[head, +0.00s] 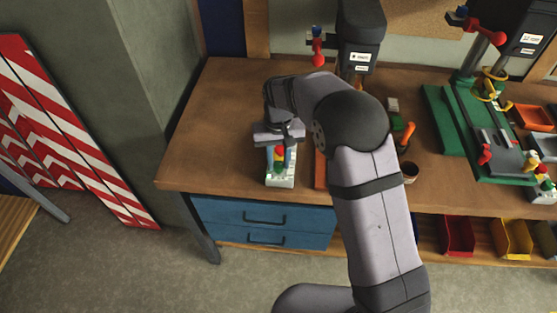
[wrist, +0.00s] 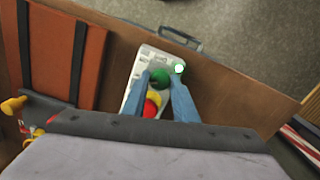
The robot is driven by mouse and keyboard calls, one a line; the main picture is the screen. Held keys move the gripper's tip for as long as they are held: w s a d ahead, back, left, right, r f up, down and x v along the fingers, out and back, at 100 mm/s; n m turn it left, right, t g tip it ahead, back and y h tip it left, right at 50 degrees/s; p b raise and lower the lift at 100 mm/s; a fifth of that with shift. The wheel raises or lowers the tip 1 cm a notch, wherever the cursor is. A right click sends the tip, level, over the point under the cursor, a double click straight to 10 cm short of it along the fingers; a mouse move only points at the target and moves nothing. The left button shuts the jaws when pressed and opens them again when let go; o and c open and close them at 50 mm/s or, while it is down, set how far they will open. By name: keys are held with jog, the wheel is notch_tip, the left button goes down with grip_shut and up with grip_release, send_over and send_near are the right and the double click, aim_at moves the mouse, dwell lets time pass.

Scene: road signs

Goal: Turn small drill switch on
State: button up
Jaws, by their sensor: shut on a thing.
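The small drill's switch box (head: 281,181) is a pale box at the front left of the workbench; it also shows in the wrist view (wrist: 146,59). It carries a green knob (wrist: 159,77), a red button (wrist: 151,106) with a yellow surround, and a small green lamp (wrist: 179,68) with a bright white centre, which looks lit. My gripper (wrist: 161,80) is over the box, its blue fingers on either side of the green knob and shut on it. The fingers hide part of the box. The small drill (head: 360,45) stands behind, partly hidden by my arm.
A larger green drill press (head: 450,135) stands to the right, with another control box (head: 545,191) beside it. A brown cup (head: 409,173) and an orange-handled tool (head: 408,132) are near my arm. Blue drawers (head: 265,225) lie below. The bench's left end is clear.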

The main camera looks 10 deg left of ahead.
aim_at(279, 165)
dwell(0.4)
jog(key=o, duration=1.1)
jog(key=shift+c, duration=0.2)
jog(key=shift+r+b, duration=1.2)
jog(key=shift+r, duration=2.5)
